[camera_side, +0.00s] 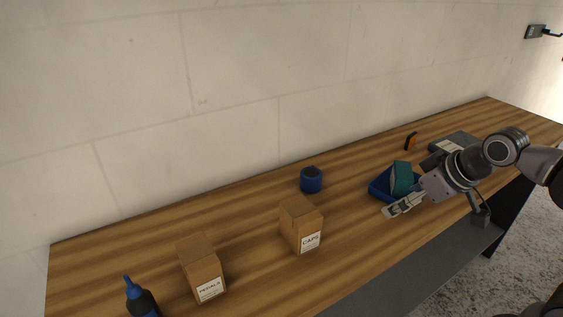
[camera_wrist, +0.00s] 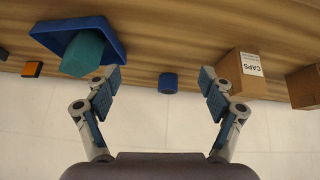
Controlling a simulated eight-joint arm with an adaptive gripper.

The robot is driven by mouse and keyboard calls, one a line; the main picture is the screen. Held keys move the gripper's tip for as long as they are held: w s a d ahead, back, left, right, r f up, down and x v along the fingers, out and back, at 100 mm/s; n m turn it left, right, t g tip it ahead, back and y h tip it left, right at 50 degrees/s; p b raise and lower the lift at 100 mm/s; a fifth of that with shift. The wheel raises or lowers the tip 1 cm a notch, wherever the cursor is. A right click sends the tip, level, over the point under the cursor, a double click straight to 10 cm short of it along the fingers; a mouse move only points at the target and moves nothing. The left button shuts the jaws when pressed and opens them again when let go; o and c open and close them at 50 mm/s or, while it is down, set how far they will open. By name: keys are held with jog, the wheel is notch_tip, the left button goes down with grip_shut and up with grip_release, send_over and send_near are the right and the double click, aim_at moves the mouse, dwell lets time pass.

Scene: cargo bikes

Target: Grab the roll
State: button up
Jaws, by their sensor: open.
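The roll (camera_side: 311,180) is a short blue cylinder with a dark centre, standing upright on the wooden bench near the wall. It also shows in the wrist view as a small blue shape (camera_wrist: 168,83), between my fingers in the picture but farther away. My gripper (camera_side: 390,211) is above the bench, to the right of the roll and apart from it. In the wrist view both fingers (camera_wrist: 158,80) are spread wide with nothing between them.
A blue tray (camera_side: 378,193) holding a teal object (camera_side: 402,179) is near my gripper. A CAPS box (camera_side: 301,226) stands just in front of the roll. The wall is behind.

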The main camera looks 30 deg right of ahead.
jog(key=w+r+n+g, duration=0.1)
jog(key=w+r+n, duration=0.3)
jog(key=w, duration=0.2)
jog(key=n+g, duration=0.5)
jog(key=n, duration=1)
send_near(311, 173)
jog(key=shift+s+d, duration=0.3)
jog(key=shift+d, duration=0.05)
jog(key=shift+w+a+f+n+g, duration=0.1)
jog(key=shift+w+f+n+g, duration=0.25)
jog(key=shift+n, duration=0.35)
jog(key=shift+f, duration=0.35)
notch_tip(311, 173, down, 5)
jog(key=shift+r, duration=0.1)
jog(key=shift+w+a+f, duration=0.1)
jog(key=shift+f, duration=1.2)
jog(key=shift+w+a+f, duration=0.1)
jog(key=shift+f, duration=1.25)
